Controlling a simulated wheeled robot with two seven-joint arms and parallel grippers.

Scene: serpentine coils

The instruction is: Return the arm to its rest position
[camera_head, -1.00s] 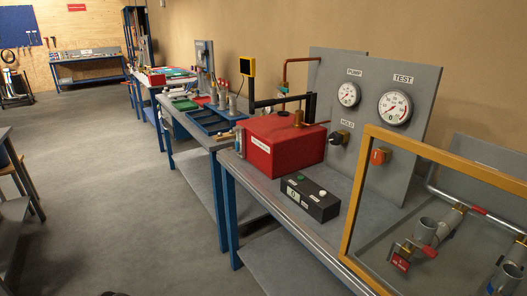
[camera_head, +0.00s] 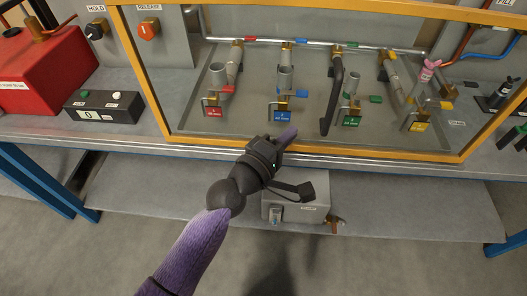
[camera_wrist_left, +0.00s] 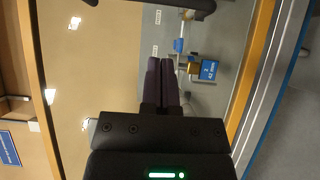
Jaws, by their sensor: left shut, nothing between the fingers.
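My left arm, with a purple sleeve, reaches up from the bottom of the head view. Its left gripper (camera_head: 289,134) is shut and empty. In the head view it overlaps the lower bar of the orange frame (camera_head: 300,149); whether it touches the bar I cannot tell. In the left wrist view the two dark purple fingers (camera_wrist_left: 161,66) lie side by side. A valve with a blue tag (camera_wrist_left: 208,69) shows beyond them. My right gripper is not in view.
Behind the frame, a grey tray (camera_head: 309,113) holds several pipe stubs and tagged valves. A red box (camera_head: 40,75) and a black box with buttons (camera_head: 104,107) stand at left. A grey box (camera_head: 296,205) sits on the lower shelf. The floor in front is clear.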

